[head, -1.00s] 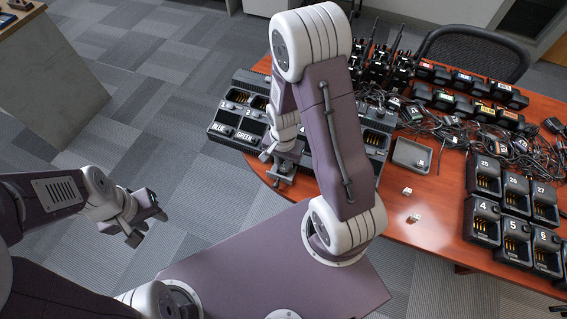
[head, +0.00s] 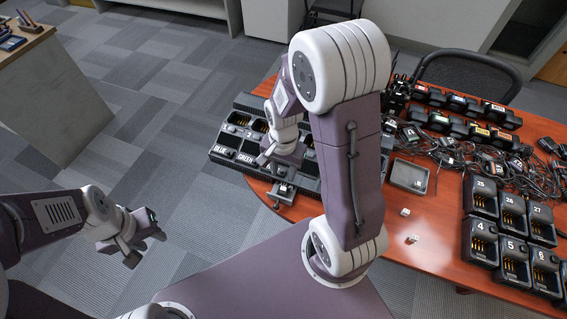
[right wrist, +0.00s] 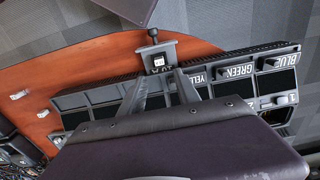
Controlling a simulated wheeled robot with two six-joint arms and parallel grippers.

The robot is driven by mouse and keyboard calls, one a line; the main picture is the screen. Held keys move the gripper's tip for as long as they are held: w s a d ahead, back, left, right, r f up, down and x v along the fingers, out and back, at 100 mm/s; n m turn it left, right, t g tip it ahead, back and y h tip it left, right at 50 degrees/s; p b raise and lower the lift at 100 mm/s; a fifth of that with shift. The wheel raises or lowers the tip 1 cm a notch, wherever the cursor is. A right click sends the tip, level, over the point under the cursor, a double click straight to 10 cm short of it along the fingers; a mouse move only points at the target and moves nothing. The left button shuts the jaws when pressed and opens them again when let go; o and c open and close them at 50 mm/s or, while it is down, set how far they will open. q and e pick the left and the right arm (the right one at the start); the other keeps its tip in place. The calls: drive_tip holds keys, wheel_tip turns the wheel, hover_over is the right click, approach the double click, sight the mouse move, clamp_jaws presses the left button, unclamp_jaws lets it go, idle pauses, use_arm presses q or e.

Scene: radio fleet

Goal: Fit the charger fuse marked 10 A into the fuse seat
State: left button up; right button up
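A grey fuse seat (head: 283,191) with a dark knob stands at the front edge of the charger bank. It also shows in the right wrist view (right wrist: 172,50). A small white-and-dark piece (right wrist: 159,61) sits in it, apparently a fuse; its marking is too small to read surely. My right gripper (right wrist: 160,74) is open, its two fingers spread just short of the seat with nothing visible between them. Two small pale fuses, one nearer the tray (head: 405,212) and one closer to me (head: 412,239), lie loose on the table. My left gripper (head: 148,238) is open and empty over the floor.
The black charger bank (head: 235,140) with BLUE and GREEN labels lies under my right arm. A grey tray (head: 409,177) stands right of it. Numbered chargers (head: 481,238), tangled cables (head: 465,160) and more chargers fill the right side. Bare tabletop (head: 440,215) surrounds the loose fuses.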

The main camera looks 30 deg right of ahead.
use_arm(q)
drive_tip(key=shift+r, duration=0.25)
use_arm(e)
drive_tip(key=s+a+r+n+t, duration=0.1)
drive_tip(key=s+r+n, duration=0.3)
drive_tip(key=n, duration=0.5)
drive_tip(key=shift+s+a+r+n, duration=0.25)
drive_tip(key=shift+a+n, duration=0.15)
drive_tip(key=shift+a, duration=0.4)
drive_tip(key=shift+w, duration=0.1)
